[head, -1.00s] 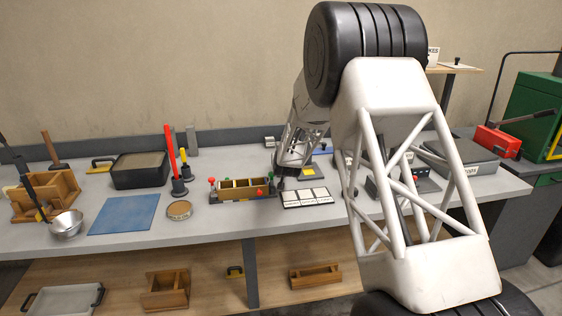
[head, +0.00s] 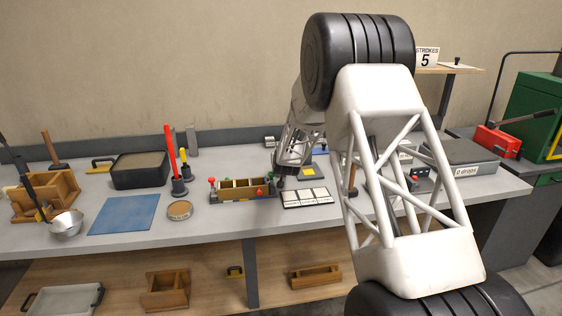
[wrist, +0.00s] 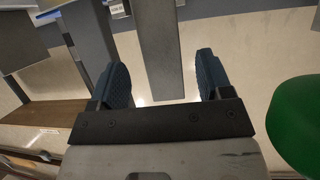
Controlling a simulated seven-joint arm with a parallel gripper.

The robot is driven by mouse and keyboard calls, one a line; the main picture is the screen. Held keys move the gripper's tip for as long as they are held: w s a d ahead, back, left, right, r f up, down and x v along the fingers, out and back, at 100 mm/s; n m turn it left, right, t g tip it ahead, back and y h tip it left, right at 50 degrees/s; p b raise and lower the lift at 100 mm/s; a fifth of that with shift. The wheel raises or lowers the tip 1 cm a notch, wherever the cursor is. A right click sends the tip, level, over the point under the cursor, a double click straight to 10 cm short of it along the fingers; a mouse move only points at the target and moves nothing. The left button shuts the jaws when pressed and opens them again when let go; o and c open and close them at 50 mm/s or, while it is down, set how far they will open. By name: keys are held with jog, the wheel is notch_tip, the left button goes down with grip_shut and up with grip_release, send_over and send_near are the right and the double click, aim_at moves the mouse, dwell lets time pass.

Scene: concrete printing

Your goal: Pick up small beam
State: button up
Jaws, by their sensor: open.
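My gripper (wrist: 163,80) shows in the wrist view with its two dark blue padded fingers wide apart and nothing clamped between them. A long grey bar (wrist: 161,45) runs down from the top of that view into the gap between the fingers, apart from both. I cannot tell for sure whether this bar is the small beam. In the head view my fingers cannot be made out; my own arm covers the right middle of the bench.
The grey bench (head: 225,222) holds a mould with compartments (head: 240,193), a blue mat (head: 124,213), a black tray (head: 140,170) and a red-handled tamper (head: 171,150). Wooden boxes stand on the lower shelf (head: 208,288). A rounded green object (wrist: 298,112) lies close right of my gripper.

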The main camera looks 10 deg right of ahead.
jog(key=shift+w+f, duration=0.1)
jog(key=shift+w, duration=0.05)
jog(key=shift+x, duration=2.45)
jog(key=shift+a, duration=0.1)
grip_shut()
jog(key=d+f+v, duration=0.1)
jog(key=v, duration=1.5)
jog(key=shift+s, duration=0.65)
jog(key=shift+d, duration=0.1)
